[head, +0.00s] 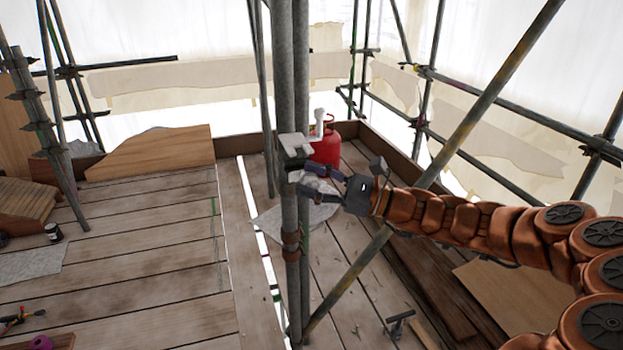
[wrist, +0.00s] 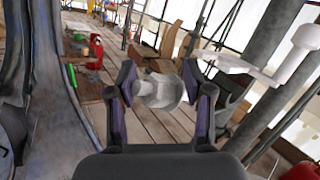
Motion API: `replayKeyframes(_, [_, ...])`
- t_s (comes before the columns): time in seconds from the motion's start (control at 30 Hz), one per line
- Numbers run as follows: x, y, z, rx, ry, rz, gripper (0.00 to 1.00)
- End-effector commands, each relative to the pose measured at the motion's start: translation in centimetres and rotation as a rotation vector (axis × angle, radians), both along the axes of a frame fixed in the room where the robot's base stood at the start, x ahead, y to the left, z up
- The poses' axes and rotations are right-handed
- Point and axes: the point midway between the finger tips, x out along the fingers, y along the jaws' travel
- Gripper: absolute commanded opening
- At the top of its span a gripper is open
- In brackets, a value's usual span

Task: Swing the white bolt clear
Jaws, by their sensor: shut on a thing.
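A white clamp piece (head: 297,146) with an upright white post sits at the double steel pole. It also shows in the wrist view as a flat white arm (wrist: 236,64) with a thick post at the right. My gripper (head: 307,180) reaches to the pole just below it, from the right. In the wrist view, a pale rounded bolt end (wrist: 158,91), which looks like the white bolt, sits between the two dark purple-padded fingers. My gripper is shut on it. The bolt's far end and its link to the clamp are hidden.
The steel pole (head: 285,80) stands right beside my fingers. A diagonal tube (head: 350,285) crosses below my arm. A red canister (head: 328,150) stands behind the clamp. A T-shaped tool (head: 400,318) lies on the planks.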

Motion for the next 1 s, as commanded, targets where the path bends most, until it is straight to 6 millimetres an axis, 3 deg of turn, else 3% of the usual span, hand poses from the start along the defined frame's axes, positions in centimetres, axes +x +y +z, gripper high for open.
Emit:
replayKeyframes(0.57, [-0.1,-0.5,0.3,0.006,-0.005,0.001,0.39])
replayKeyframes(1.0, [-1.3,-6.7,-1.1,0.005,-0.004,-0.006,0.39])
